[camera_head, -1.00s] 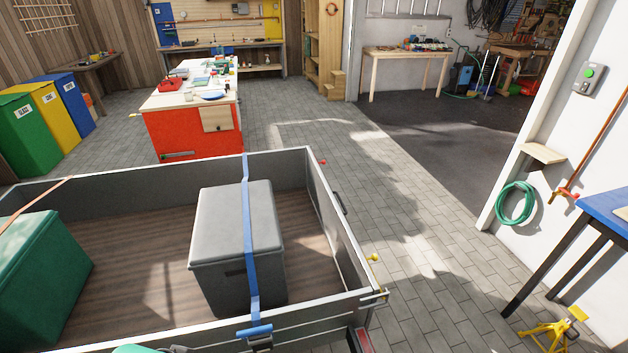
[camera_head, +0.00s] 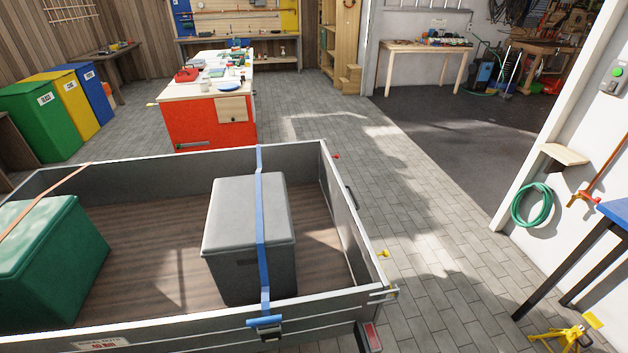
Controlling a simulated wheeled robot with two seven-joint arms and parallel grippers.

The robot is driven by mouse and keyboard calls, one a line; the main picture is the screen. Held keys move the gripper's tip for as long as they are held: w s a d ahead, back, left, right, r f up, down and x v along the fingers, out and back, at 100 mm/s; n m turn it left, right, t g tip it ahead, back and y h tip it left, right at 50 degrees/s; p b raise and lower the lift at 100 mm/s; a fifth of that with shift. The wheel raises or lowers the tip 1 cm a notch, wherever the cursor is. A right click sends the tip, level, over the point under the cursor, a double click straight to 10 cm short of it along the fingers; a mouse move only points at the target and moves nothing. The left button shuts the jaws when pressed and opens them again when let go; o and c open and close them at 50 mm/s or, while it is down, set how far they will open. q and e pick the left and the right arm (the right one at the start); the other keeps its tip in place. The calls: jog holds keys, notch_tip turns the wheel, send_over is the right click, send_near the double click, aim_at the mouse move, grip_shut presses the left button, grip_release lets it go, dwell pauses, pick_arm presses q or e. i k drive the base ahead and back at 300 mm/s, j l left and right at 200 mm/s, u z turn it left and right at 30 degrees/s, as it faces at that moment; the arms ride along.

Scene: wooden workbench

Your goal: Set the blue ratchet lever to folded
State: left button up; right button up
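The blue ratchet lever (camera_head: 265,321) is a short blue bar at the top of a dark ratchet body (camera_head: 268,334), on the outer face of the trailer's near side wall. A blue strap (camera_head: 262,240) runs from it up over a grey box (camera_head: 225,230) to the far wall. The lever sticks out roughly level above the ratchet body; its exact angle is too small to tell. Neither of my grippers is in view.
The trailer (camera_head: 150,339) fills the lower left, with a green box (camera_head: 45,265) under an orange strap (camera_head: 45,200). A blue table (camera_head: 615,212) and a yellow stand (camera_head: 562,338) are at the right.

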aim_at(253, 323)
jog(key=i+l, duration=0.15)
jog(key=l, duration=0.25)
jog(key=i+l, duration=0.15)
jog(key=l, duration=0.25)
jog(key=i+l, duration=0.1)
jog(key=l, duration=0.3)
jog(key=i+u, duration=0.1)
jog(key=u, duration=0.4)
jog(key=i+u, duration=0.15)
jog(key=u, duration=0.35)
jog(key=i+u, duration=0.1)
jog(key=u, duration=0.4)
jog(key=i+u, duration=0.1)
jog(key=u, duration=0.4)
